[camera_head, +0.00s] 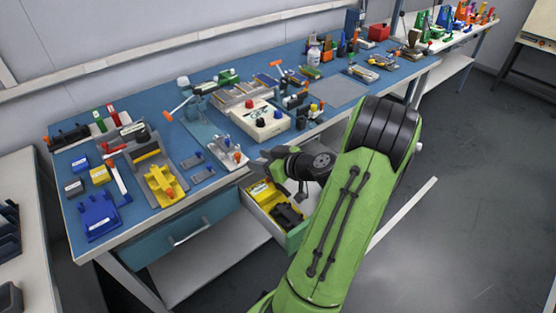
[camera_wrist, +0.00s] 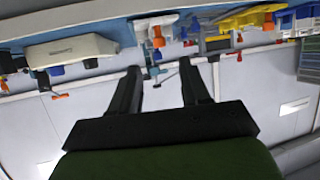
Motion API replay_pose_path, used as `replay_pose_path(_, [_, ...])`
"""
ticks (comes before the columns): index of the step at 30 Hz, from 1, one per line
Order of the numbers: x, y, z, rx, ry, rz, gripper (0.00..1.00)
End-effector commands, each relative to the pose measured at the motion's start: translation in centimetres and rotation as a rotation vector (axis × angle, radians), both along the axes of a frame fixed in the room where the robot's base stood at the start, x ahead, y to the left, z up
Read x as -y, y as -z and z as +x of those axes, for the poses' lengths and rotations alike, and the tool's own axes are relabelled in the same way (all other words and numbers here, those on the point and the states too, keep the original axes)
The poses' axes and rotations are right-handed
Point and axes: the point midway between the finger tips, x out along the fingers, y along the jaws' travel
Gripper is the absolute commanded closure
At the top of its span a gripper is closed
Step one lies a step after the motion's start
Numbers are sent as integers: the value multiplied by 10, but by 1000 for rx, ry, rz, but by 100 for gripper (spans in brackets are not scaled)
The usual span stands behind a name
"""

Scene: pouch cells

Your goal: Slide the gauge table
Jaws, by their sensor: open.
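The likely gauge table is a small grey plate with orange-tipped parts (camera_head: 230,153) at the front edge of the blue workbench, at the foot of a blue stand (camera_head: 198,122). In the wrist view, where the bench appears inverted along the top, it seems to be the pale piece with orange knobs (camera_wrist: 157,32). My gripper (camera_head: 262,161) is just right of this plate at the bench edge, apart from it as far as I can tell. In the wrist view my two dark fingers (camera_wrist: 160,76) are spread, with nothing between them.
An open drawer (camera_head: 298,236) with yellow and black items juts out below my gripper. A white box with knobs (camera_head: 258,122) stands behind the plate. A yellow fixture (camera_head: 163,186) and blue tray (camera_head: 97,216) lie left. A bare grey mat (camera_head: 339,93) lies right.

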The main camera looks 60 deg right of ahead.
Motion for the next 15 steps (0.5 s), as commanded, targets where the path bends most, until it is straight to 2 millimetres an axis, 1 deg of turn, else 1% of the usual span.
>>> replay_pose_path(1, [0, -7, -14, -1, 7, 1, 54])
replay_pose_path(3, [-1, -15, -32, 0, 7, -1, 54])
replay_pose_path(6, [-3, -23, -53, -1, 5, -1, 54])
replay_pose_path(10, [-4, -30, -70, -1, 3, 1, 54])
replay_pose_path(15, [-5, -31, -75, 0, -1, -1, 54])
